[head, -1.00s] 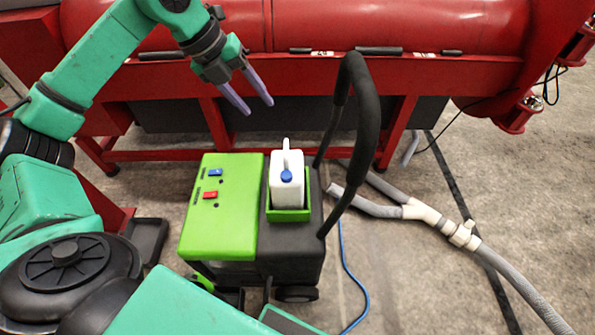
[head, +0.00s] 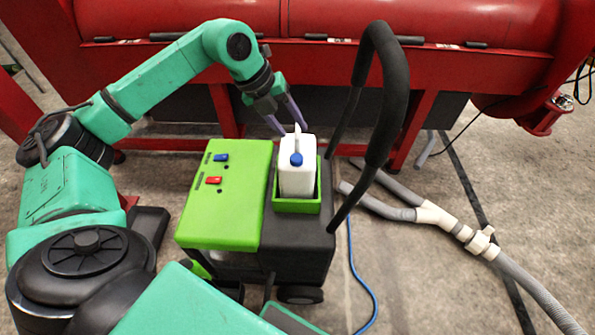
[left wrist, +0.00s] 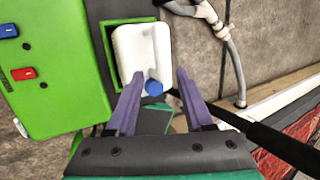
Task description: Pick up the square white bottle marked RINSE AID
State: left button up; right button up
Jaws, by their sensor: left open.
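The square white bottle (head: 297,172) with a blue cap stands upright in a green holder (head: 298,205) on the green and black machine. No marking on it can be read. My left gripper (head: 289,129) is open, just behind and above the bottle, with its purple fingers pointing down toward it. In the left wrist view the bottle (left wrist: 143,55) lies ahead of the open fingers (left wrist: 157,85), with its handle and cap facing them. I see no hold on it. My right gripper does not show.
A black push handle (head: 385,100) rises right beside the bottle and also crosses the left wrist view (left wrist: 270,142). A large red machine (head: 330,75) stands behind. Grey hoses (head: 400,210) and a blue cable (head: 362,270) lie on the floor at right.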

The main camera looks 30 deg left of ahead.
aim_at(297, 133)
pick_arm(q)
jog(key=x, duration=0.4)
jog(key=shift+w+d+f, duration=0.1)
jog(key=shift+w+f, duration=0.05)
jog(key=shift+f, duration=0.2)
grip_shut()
jog(key=shift+r, duration=0.1)
dwell(0.8)
jog(key=shift+w+r, duration=0.1)
